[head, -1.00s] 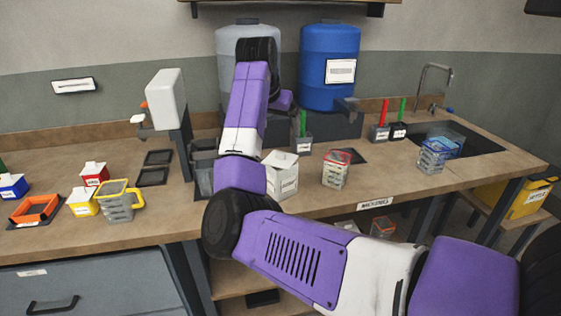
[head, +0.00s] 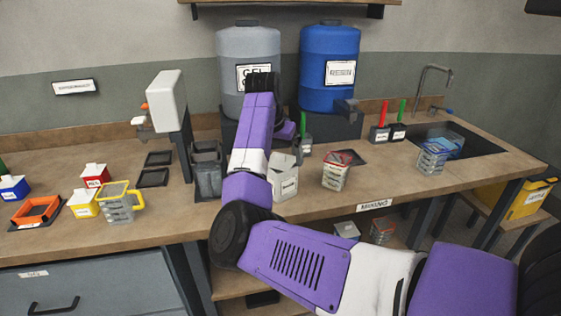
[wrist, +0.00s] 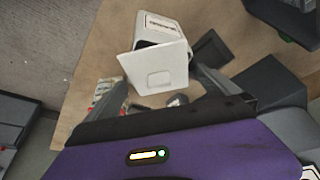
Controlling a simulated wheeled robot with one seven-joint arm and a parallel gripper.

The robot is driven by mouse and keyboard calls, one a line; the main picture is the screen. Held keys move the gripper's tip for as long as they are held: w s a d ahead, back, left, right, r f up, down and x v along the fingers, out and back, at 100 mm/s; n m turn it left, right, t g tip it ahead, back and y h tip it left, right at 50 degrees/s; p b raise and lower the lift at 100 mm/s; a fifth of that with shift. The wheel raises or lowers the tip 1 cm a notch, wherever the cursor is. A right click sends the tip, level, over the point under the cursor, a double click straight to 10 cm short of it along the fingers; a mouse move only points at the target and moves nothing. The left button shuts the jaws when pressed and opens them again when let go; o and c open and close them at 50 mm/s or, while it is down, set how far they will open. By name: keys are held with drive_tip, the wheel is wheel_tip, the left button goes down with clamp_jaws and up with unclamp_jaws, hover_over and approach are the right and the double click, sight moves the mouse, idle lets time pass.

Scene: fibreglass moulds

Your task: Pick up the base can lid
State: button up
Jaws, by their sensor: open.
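The base can (head: 284,182) is a white box-shaped can on the bench, just right of my arm in the head view. In the wrist view the can (wrist: 163,27) shows its label, too blurred to read. Its lid (wrist: 152,64) is a white square plate with a small raised square grip, on the can's end facing the camera. My gripper (wrist: 160,88) is open, its fingers apart on either side of the lid's near part, with nothing held. I cannot tell whether either finger touches the lid. In the head view my arm hides the fingers.
A dark grey bin (head: 207,172) stands left of my arm. A red-rimmed clear jug (head: 336,172) stands right of the can. Grey (head: 232,55) and blue (head: 325,90) drums stand behind. A sink (head: 470,139) is at far right. Bench between jug and sink is fairly clear.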

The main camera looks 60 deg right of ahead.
drive_tip(key=shift+c, duration=0.2)
drive_tip(key=c, duration=1.4)
drive_tip(key=shift+r, duration=0.1)
